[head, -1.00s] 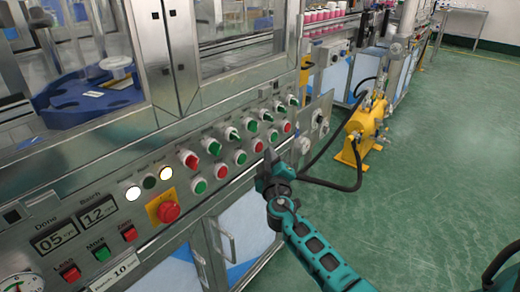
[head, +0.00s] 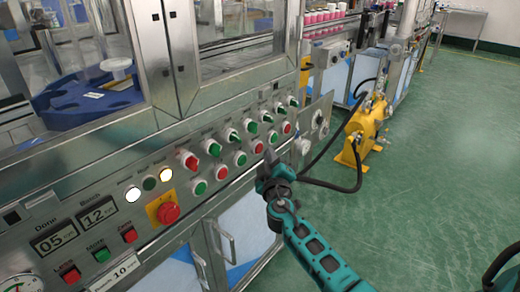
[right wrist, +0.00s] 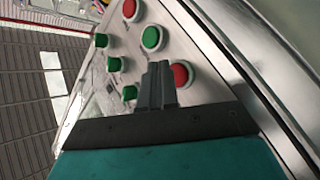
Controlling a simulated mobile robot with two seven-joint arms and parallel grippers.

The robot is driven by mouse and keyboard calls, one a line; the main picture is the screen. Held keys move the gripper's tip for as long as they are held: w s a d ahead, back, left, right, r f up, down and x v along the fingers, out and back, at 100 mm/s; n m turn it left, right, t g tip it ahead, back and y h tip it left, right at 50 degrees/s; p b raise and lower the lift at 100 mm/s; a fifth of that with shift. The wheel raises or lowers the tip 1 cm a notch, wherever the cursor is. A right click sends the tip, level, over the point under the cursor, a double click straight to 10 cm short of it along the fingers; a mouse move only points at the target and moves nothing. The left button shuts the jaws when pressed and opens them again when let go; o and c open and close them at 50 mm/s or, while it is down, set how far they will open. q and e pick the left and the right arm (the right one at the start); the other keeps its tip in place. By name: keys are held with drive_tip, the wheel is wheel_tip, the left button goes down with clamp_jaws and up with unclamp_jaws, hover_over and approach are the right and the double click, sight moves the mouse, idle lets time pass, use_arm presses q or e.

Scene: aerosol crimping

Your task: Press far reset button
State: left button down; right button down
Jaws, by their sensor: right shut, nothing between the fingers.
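A slanted control panel carries a row of round push buttons below a row of switch knobs. The far red button (head: 287,127) is the last of the lower row. A far green button (head: 273,135) sits beside it. The small labels are unreadable, so I cannot confirm which is the reset button. My right gripper (head: 267,160) is shut and empty, in front of the panel's lower edge near the far buttons. In the right wrist view its closed fingers (right wrist: 157,75) appear beside a red button (right wrist: 181,75) and below a green button (right wrist: 151,38). Contact is not clear. My left gripper is out of view.
Green switch knobs (head: 250,126) stick out above the buttons. A red emergency stop (head: 168,212) sits on a yellow plate to the left. A yellow machine (head: 366,125) with a black hose stands behind to the right. Green floor (head: 430,180) is open at right.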

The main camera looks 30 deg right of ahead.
idle(0.8)
drive_tip(key=shift+w+a+b, duration=0.15)
drive_tip(key=shift+w+b, duration=0.25)
drive_tip(key=shift+b, duration=0.05)
drive_tip(key=shift+w+a+b, duration=0.15)
drive_tip(key=shift+w+b, duration=0.15)
drive_tip(key=shift+w, duration=0.05)
idle(0.6)
drive_tip(key=shift+s, duration=0.15)
drive_tip(key=shift+s+d, duration=0.3)
drive_tip(key=shift+s, duration=0.3)
